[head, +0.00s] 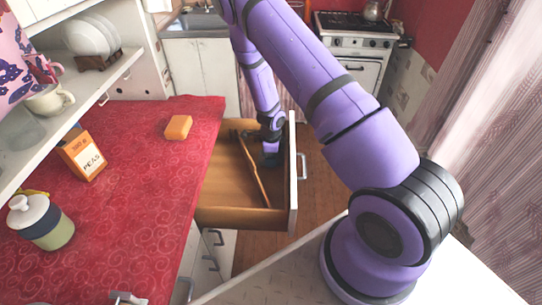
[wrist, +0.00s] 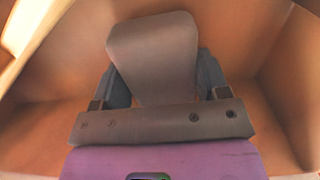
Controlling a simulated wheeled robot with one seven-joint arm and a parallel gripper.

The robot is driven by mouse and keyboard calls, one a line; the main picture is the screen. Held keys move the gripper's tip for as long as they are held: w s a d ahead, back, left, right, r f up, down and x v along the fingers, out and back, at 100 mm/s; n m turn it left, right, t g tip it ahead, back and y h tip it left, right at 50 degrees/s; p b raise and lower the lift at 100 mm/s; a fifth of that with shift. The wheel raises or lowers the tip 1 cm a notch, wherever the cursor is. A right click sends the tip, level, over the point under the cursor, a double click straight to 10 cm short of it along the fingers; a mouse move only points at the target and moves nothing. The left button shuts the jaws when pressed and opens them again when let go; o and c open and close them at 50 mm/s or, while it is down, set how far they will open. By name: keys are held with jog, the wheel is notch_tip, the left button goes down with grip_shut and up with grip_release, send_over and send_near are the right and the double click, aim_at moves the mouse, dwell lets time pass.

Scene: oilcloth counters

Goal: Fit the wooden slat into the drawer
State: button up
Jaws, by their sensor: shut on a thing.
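The drawer (head: 240,219) is pulled out from the red counter in the head view. A long, thin wooden slat (head: 254,170) lies slantwise in it, its near end close to the near wall. My gripper (head: 270,158) reaches down inside the drawer, just right of the slat.
The red counter (head: 130,200) left of the drawer bears an orange sponge (head: 178,127), a peas box (head: 82,155) and a lidded jar (head: 40,222). A shelf (head: 110,82) with plates and cups is above. A stove (head: 350,45) stands at the back.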

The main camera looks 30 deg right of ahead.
jog(key=shift+f, duration=0.15)
jog(key=o, duration=0.9)
